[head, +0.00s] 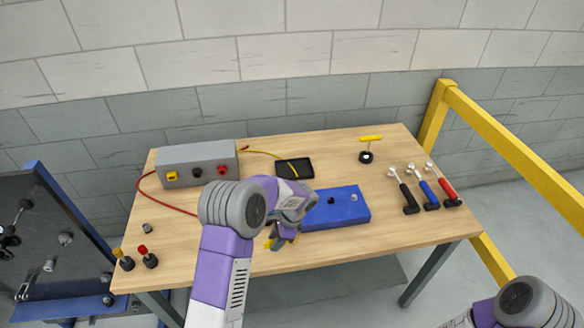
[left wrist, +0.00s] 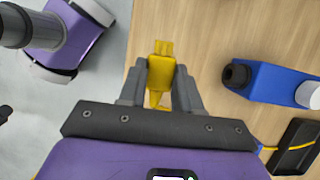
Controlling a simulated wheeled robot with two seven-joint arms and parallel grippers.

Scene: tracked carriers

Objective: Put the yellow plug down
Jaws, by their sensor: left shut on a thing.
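The yellow plug (left wrist: 160,72) is between the two fingers of my left gripper (left wrist: 160,85) in the left wrist view, and the fingers are closed on it. In the head view my left gripper (head: 282,242) is over the front part of the wooden table (head: 215,250), just left of the blue block (head: 345,208). Most of the plug is hidden there by the gripper. I cannot tell whether the plug touches the table. My right gripper is outside the view; only part of my right arm shows at the lower right.
A grey box (head: 195,160) with coloured sockets and a black tablet (head: 295,168) are at the back. Several hand tools (head: 430,195) lie at the right. Two small plugs (head: 148,257) stand at the front left. A yellow rail (head: 510,145) borders the right. Bare table lies between.

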